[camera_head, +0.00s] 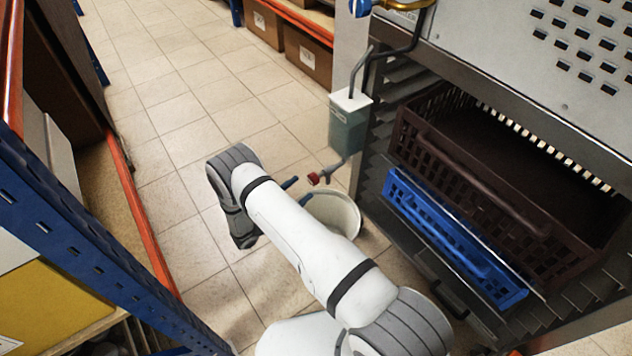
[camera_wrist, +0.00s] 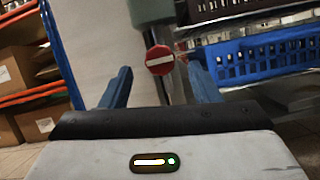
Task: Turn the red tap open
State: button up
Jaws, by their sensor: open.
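The red tap (camera_head: 318,178) sits on a grey pipe that comes from the bottom of a grey-green tank (camera_head: 348,120) on the side of the rack. In the wrist view the red tap (camera_wrist: 159,60) is a round red knob with a pale bar, lying roughly level. My gripper (camera_head: 298,191) has its blue fingers apart and empty, just left of the tap in the head view. In the wrist view my gripper (camera_wrist: 158,80) has one finger on each side of the tap's line, with the tap beyond them. I cannot tell the exact gap.
A white bucket (camera_head: 345,217) stands on the floor below the tap. A rack at right holds a blue crate (camera_head: 455,240) and a dark brown crate (camera_head: 480,190). Blue and orange shelving (camera_head: 75,235) stands at left. The tiled floor between is clear.

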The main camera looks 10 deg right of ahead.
aim_at(310, 181)
jog(key=b+x, duration=0.1)
jog(key=x, duration=0.6)
jog(key=shift+w+d, duration=0.1)
jog(key=shift+d, duration=0.2)
jog(key=c, duration=1)
